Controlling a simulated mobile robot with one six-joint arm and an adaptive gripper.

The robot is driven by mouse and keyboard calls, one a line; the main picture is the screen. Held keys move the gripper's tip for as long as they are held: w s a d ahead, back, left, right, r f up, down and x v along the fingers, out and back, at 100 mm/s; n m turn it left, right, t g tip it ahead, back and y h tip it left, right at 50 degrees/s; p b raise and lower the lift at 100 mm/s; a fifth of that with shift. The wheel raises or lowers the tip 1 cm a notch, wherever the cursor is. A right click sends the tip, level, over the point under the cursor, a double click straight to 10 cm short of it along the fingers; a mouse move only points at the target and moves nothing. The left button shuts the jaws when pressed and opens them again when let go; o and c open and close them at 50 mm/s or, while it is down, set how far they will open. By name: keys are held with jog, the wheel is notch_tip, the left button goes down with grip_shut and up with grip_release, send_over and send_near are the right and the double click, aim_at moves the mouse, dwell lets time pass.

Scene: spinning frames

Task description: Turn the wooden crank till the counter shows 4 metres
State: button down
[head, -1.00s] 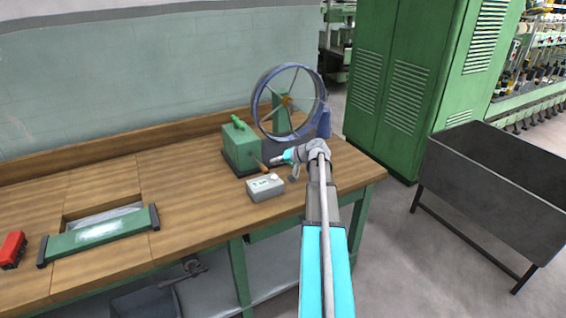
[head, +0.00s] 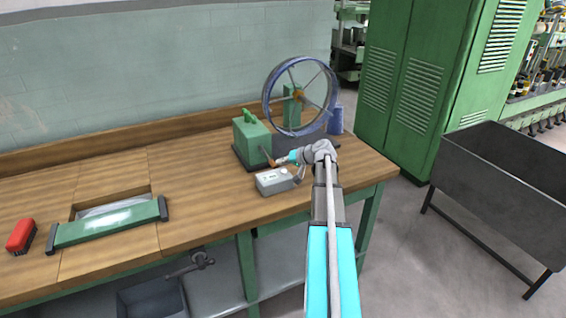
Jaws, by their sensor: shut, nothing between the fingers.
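The wooden crank (head: 268,157) is a small brown handle at the front of a green box (head: 253,141) on the bench. My gripper (head: 278,161) is shut and empty, its tip right at the crank handle's right side. I cannot tell whether they touch. The counter (head: 273,181) looks to be the small grey box with a light display just in front; its digits are too small to read. A large blue spoked wheel (head: 267,104) stands upright behind the green box.
The wooden bench (head: 205,200) is clear left of the counter. A green bar (head: 108,225) and a red brush-like object (head: 21,237) lie further left. A dark metal trough (head: 490,185) and green cabinet (head: 425,70) are at right.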

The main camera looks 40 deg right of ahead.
jog(key=shift+r, duration=0.1)
dwell(0.3)
jog(key=shift+d+r+p, duration=0.5)
jog(key=shift+d+p, duration=0.05)
jog(key=shift+p, duration=0.1)
jog(key=shift+s+d+r+p, duration=0.15)
jog(key=shift+d+r+p, duration=0.35)
jog(key=shift+d, duration=0.05)
jog(key=shift+s+d+r+p, duration=0.15)
jog(key=shift+d+r+p, duration=0.3)
jog(key=shift+d, duration=0.1)
jog(key=p+v, duration=0.3)
jog(key=v, duration=0.6)
jog(key=shift+s+d+f+p, duration=0.25)
jog(key=shift+s+p, duration=0.15)
jog(key=shift+s, duration=0.1)
jog(key=a+r+h+p, duration=0.1)
jog(key=a+r+p, duration=0.1)
jog(key=p, duration=0.1)
jog(key=w+a+r+n+g+h+p, duration=0.1)
jog(key=a+r+p, duration=0.1)
jog(key=p, duration=0.1)
jog(key=shift+a+n+p, duration=0.1)
jog(key=shift+n+p, duration=0.2)
